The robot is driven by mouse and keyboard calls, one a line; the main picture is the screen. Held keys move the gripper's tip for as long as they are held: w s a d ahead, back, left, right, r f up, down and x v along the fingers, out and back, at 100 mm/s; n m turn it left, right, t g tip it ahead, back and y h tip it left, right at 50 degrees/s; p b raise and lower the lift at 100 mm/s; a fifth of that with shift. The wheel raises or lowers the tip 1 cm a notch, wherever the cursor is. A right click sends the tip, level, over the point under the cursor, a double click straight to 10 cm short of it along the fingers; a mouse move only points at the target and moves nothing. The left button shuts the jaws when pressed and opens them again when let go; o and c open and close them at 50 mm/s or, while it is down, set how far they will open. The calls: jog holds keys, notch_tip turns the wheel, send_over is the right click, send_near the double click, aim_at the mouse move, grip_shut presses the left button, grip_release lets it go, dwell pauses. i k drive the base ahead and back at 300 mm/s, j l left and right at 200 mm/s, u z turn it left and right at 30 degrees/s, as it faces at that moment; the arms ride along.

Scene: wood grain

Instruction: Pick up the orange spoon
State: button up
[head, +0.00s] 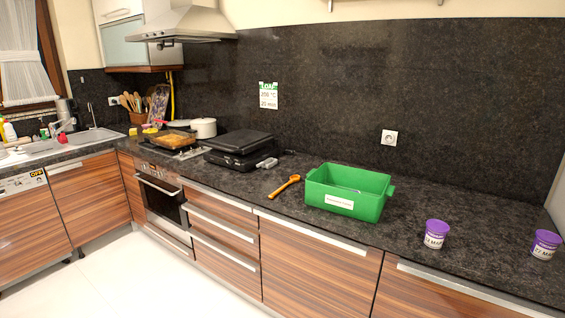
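The orange spoon (284,186) lies on the dark stone countertop, just left of a green bin and right of a black appliance. Its bowl end points to the upper right and its handle end to the lower left, near the counter's front edge. It appears apart from the bin, with a small gap between them. My gripper is not in the head view.
The green bin (318,195) stands right of the spoon. The closed black grill (240,150) sits to its left. Two purple-lidded cups (436,235) (544,245) stand further right. The counter (235,184) is bare left of the spoon. A white socket (389,138) is on the back wall.

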aim_at(295, 178)
jog(key=i+l, duration=0.35)
jog(key=i, duration=0.2)
jog(key=i+j+z, duration=0.25)
jog(key=i, duration=0.25)
jog(key=i+j+z, duration=0.2)
jog(key=i+j, duration=0.3)
jog(key=i+j+z, duration=0.25)
jog(key=j, duration=0.6)
jog(key=j+z, duration=0.2)
jog(key=j, duration=0.6)
jog(key=i+j+z, duration=0.1)
jog(key=j+z, duration=0.15)
jog(key=j, duration=0.65)
jog(key=k+j+z, duration=0.1)
jog(key=j, duration=0.3)
jog(key=k+j+z, duration=0.1)
jog(key=j, duration=0.3)
jog(key=k+j+z, duration=0.1)
jog(key=j, duration=0.3)
jog(key=k+j+z, duration=0.15)
jog(key=j, duration=0.25)
jog(key=k+j, duration=0.1)
jog(key=k, duration=0.35)
jog(key=k+j+z, duration=0.15)
jog(key=k, duration=0.3)
